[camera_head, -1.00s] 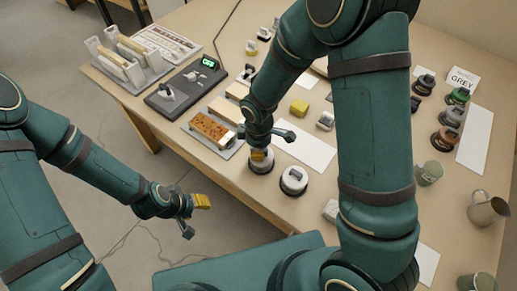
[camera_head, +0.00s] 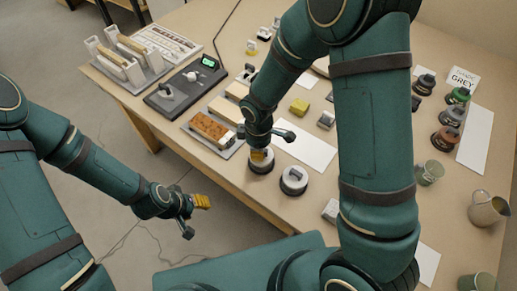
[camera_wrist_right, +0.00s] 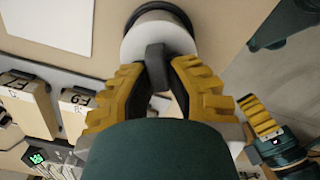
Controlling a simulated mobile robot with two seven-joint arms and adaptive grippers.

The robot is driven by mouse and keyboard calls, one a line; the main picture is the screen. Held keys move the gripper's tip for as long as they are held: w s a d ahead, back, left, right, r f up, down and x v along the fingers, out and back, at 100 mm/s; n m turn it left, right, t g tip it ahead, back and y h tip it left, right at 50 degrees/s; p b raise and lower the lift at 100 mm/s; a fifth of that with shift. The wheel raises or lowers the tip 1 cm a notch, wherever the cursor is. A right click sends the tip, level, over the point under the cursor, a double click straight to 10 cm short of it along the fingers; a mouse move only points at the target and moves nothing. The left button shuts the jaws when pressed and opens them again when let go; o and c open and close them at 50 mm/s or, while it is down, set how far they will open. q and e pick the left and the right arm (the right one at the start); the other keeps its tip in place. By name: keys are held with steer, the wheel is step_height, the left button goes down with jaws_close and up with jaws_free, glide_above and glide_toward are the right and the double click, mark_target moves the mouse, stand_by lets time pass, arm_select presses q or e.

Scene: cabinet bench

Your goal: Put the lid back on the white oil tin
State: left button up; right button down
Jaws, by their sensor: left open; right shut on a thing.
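A white round tin (camera_head: 261,167) with a dark base stands near the table's front edge, under my right gripper (camera_head: 259,153). In the right wrist view, my right gripper (camera_wrist_right: 157,75) is shut on the dark grey upright grip of the lid (camera_wrist_right: 155,58). A white round body with a black rim shows directly behind that grip. The fingers hide much of it, so I cannot tell whether the lid is seated or just above. My left gripper (camera_head: 196,212) is open and empty, off the table's front edge over the floor.
A tray (camera_head: 228,152) with an orange-brown block lies to the left. A white sheet (camera_head: 306,150) lies behind. Jars, a cup (camera_head: 430,172) and a jug (camera_head: 487,209) stand farther right.

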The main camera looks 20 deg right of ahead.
stand_by(0.9)
steer(key=shift+c, duration=1.7)
jaws_free()
steer(key=shift+r+p, duration=2.6)
steer(key=shift+r, duration=0.9)
jaws_close()
